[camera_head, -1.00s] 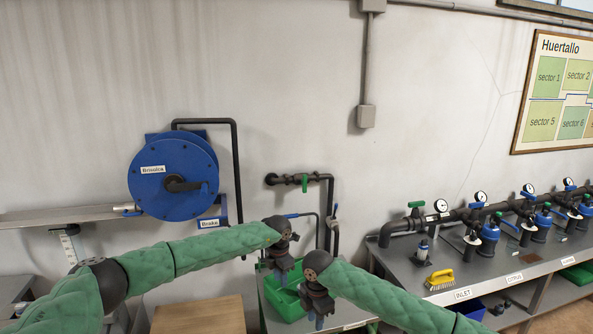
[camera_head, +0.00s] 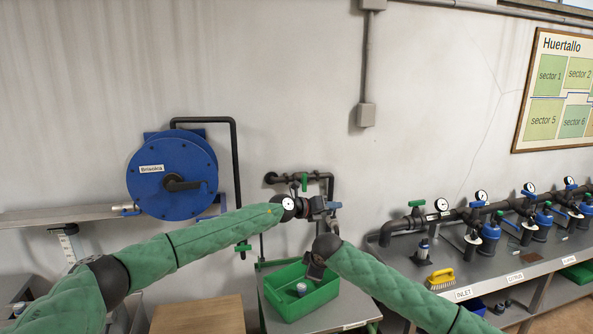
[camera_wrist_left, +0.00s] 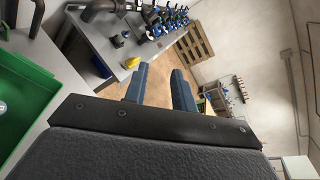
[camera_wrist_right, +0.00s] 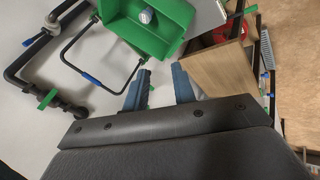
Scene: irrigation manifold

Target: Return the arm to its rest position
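My left gripper (camera_head: 330,208) shows in the head view in front of the wall pipes, pointing right. In the left wrist view its two blue fingers (camera_wrist_left: 160,78) stand apart with nothing between them. My right gripper (camera_head: 314,268) is just below it in the head view, over the back of the green tub, its fingers mostly hidden. In the right wrist view its fingers (camera_wrist_right: 157,80) are apart and empty. The green tub (camera_head: 322,304) rests on a grey stand and holds a small pale-topped cylinder (camera_head: 302,288). Neither gripper holds anything.
A blue hose reel (camera_head: 150,195) hangs on the wall at left. Wall pipes with a green-handled valve (camera_head: 304,181) are behind my grippers. The manifold bench (camera_head: 400,267) with a yellow brush (camera_head: 440,278) stands at right.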

